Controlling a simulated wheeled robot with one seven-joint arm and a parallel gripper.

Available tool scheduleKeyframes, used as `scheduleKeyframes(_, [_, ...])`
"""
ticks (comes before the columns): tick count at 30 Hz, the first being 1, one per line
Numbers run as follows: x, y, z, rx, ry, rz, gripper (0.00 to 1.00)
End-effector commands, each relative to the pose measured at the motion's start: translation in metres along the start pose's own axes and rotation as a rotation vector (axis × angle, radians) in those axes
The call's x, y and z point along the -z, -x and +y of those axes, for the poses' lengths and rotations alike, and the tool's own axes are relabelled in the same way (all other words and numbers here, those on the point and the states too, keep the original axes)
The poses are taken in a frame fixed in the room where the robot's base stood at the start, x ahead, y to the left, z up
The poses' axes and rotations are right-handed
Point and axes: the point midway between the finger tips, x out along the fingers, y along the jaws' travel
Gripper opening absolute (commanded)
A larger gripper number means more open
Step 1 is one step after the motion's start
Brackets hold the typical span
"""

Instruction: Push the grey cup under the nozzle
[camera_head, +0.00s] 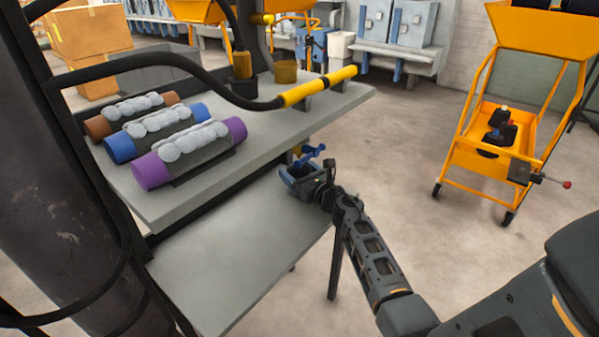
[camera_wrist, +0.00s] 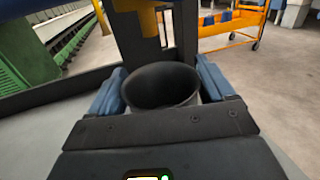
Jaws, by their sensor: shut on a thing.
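The grey cup (camera_wrist: 160,92) shows in the wrist view as a dark, open-topped round vessel with a lighter outer wall. It looks upright. My gripper (camera_wrist: 162,88) has its blue fingers on either side of the cup and is shut on it. A yellow fitting (camera_wrist: 148,20) shows just beyond the cup at the top of the wrist view; I cannot tell whether it is the nozzle. In the head view, my gripper (camera_head: 303,172) is at the right end of the lower grey shelf (camera_head: 235,250), by the upper table's edge. I cannot make out the cup there.
The upper table (camera_head: 190,195) holds several wrapped rolls, including a purple one (camera_head: 190,155). A yellow tube (camera_head: 320,86) on a black hose lies near its right edge. A dark post (camera_wrist: 187,35) stands behind the cup. An orange cart (camera_head: 490,150) is across open floor.

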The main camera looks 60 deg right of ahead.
Motion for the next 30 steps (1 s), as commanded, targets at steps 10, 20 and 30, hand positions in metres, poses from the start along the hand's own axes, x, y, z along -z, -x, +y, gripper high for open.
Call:
scheduleKeyframes(10, [0.0, 0.0, 0.0, 0.0, 0.0, 0.0, 1.0])
scheduleKeyframes(20, [0.0, 0.014, 0.0, 0.001, -0.001, 0.001, 1.0])
scheduleKeyframes(30, [0.001, 0.066, 0.0, 0.001, -0.001, 0.001, 1.0])
